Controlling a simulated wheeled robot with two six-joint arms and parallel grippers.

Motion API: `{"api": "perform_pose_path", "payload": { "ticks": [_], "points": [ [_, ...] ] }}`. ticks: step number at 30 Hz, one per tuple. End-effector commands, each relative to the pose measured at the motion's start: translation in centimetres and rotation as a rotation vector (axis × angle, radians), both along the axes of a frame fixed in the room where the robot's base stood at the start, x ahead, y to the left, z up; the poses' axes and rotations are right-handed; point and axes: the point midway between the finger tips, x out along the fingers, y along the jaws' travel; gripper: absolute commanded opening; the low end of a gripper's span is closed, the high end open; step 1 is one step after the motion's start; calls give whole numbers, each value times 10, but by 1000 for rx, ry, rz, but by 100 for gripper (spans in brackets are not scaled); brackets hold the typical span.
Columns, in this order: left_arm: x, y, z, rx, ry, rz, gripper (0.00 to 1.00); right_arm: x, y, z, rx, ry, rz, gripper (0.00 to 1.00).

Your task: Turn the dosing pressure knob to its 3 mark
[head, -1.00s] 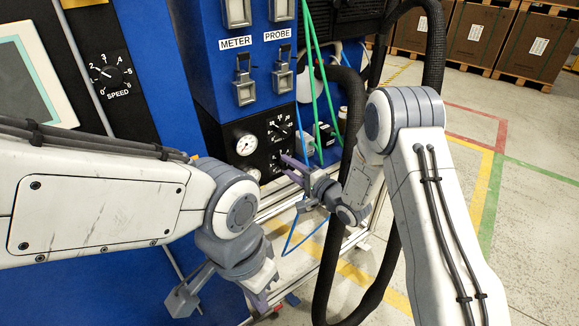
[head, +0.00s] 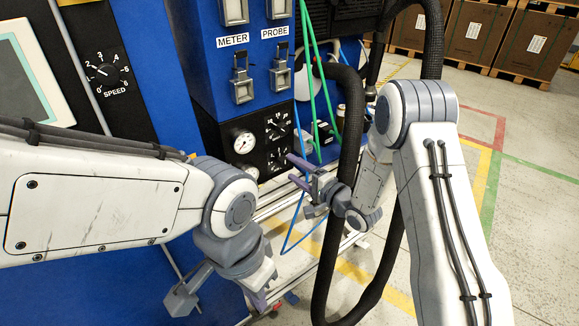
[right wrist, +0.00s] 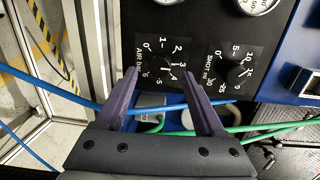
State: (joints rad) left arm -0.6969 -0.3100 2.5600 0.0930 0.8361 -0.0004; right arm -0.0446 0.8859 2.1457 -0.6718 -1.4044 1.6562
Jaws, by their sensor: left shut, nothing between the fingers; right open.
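The knob marked AIR bar (right wrist: 161,61) is a small black dial on a black plate, with white marks from 0 to 6; I take it as the dosing pressure knob. Its pointer is too small to read surely. It also shows as the lower dial in the head view (head: 278,156). My right gripper (head: 292,167) is open and empty, in front of that dial and apart from it. In the right wrist view its two purple fingertips (right wrist: 161,77) stand either side of the knob's lower edge. My left gripper (head: 260,302) is shut and empty, low in the head view.
A SHOT ml knob (right wrist: 239,73) sits beside the AIR knob. A round gauge (head: 243,142) is left of the dials. Blue and green hoses (right wrist: 206,133) pass near my right fingers. A thick black hose (head: 345,180) hangs beside my right arm. A SPEED knob (head: 104,74) is far left.

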Motion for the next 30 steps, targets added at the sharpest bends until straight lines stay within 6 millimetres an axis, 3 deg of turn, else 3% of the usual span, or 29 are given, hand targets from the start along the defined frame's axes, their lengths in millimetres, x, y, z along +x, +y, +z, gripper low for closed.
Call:
{"api": "perform_pose_path", "payload": {
  "ticks": [6,12,30],
  "points": [
    [0,0,-3,0,0,0,0,-33,-31,2,1,3,-6,71],
    [0,0,-4,0,0,0,0,-51,-47,5,0,0,-5,71],
    [0,0,-3,0,0,0,0,-55,-47,7,-17,-2,0,71]
  ]
}}
